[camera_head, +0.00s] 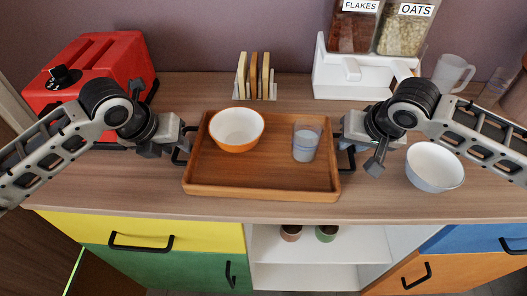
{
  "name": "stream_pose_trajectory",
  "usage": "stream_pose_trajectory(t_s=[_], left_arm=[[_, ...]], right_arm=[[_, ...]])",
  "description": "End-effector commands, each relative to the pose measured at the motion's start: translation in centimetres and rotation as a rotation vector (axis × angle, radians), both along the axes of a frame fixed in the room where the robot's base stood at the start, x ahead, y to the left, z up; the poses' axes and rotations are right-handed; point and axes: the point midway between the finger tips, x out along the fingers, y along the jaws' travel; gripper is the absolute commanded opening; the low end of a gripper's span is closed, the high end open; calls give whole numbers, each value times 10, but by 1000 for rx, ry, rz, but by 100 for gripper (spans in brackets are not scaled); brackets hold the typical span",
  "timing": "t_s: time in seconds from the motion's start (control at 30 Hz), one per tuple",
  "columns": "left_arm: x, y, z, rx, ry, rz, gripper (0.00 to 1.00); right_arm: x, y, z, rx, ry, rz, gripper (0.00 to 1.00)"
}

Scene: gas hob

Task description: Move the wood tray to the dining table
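The brown wood tray (220,178) lies on the counter between my grippers, with black handles at its left and right ends. A white and orange bowl (237,128) and a glass with pale contents (306,144) stand in it. My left gripper (180,140) is at the left handle (180,157); its fingers overlap in view, so its opening is unclear. My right gripper (360,150) is by the right handle (348,158), its fingers spread apart. I cannot tell whether either touches its handle. The dining table is not visible.
A red toaster (118,58) stands at back left and a toast rack (256,76) behind the tray. Cereal dispensers (375,28) on a white base are at back right. A white bowl (434,166) sits right of my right gripper. A narrow counter strip before the tray is clear.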

Motion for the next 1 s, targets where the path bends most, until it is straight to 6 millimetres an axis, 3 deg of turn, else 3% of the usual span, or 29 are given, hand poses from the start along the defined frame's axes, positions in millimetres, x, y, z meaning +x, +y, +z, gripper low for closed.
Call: stream_pose_trajectory(t_s=[0.27, 0.33, 0.4, 0.77, 1.0], left_arm=[[0, 0, -1, 0, 0, 0, 33], [0, 0, -1, 0, 0, 0, 14], [0, 0, -1, 0, 0, 0, 0], [1, 0, 4, -1, -4, 0, 0], [1, 0, 22, -1, -4, 0, 0]], right_arm=[[0, 0, -1, 1, 0, 0, 19], [0, 0, -1, 1, 0, 0, 0], [0, 0, 0, 1, 0, 0, 0], [1, 0, 4, 2, -4, 0, 0], [1, 0, 22, 2, -4, 0, 0]])
